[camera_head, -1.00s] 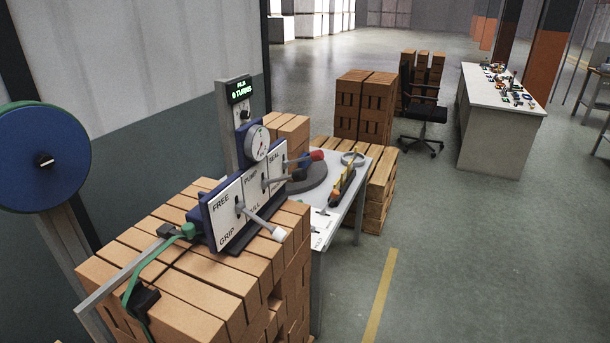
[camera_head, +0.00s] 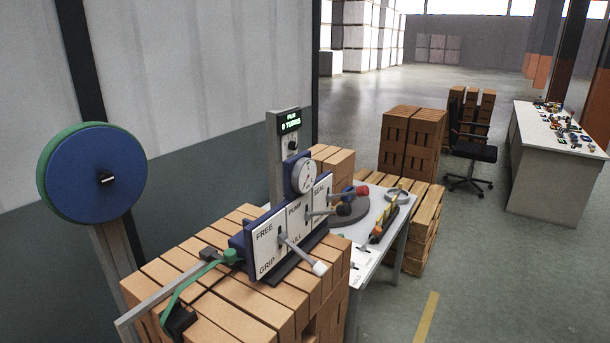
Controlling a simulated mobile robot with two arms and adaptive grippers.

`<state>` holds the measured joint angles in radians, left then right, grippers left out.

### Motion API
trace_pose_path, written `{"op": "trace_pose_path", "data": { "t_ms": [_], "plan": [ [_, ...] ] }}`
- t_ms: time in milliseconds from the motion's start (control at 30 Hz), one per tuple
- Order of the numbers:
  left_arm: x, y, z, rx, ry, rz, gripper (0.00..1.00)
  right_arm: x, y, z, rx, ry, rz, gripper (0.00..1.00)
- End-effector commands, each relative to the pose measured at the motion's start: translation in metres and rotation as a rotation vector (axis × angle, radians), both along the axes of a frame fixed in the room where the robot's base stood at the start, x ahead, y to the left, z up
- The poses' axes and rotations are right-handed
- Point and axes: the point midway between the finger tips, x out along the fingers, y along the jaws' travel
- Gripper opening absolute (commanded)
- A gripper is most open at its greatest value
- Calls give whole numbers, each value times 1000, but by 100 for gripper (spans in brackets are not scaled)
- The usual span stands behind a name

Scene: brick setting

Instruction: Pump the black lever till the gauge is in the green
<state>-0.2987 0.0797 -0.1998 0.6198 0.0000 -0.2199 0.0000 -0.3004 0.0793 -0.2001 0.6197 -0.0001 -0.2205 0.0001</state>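The blue lever panel (camera_head: 272,243) stands on top of a brick stack. It has white plates marked FREE/GRIP, PUMP/PULL and SEAL. The black lever (camera_head: 344,209) sticks out to the right from the PUMP plate, its dark knob seen against the dark round thing behind. The round white gauge (camera_head: 304,176) sits above the panel; its needle and coloured zones are too small to read. A white-tipped lever (camera_head: 318,268) points down right from the FREE/GRIP plate. A red-tipped lever (camera_head: 361,190) sticks out at SEAL. Neither of my grippers is in view.
A green strap (camera_head: 172,301) runs over the brick stack (camera_head: 245,311). A blue reel (camera_head: 94,180) stands at left by the wall. A white table (camera_head: 367,262) is behind the panel. A chair (camera_head: 473,153) and workbench (camera_head: 545,166) stand farther right.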

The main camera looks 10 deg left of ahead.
Motion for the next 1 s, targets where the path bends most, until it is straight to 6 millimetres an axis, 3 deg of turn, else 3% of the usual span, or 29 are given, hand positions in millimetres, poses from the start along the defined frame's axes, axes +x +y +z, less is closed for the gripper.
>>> {"op": "trace_pose_path", "data": {
  "t_ms": [233,633,1000],
  "plan": [
    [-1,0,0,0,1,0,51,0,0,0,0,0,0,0],
    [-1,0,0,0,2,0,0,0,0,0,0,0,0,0],
    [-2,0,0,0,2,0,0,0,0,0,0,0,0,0]
  ]
}}
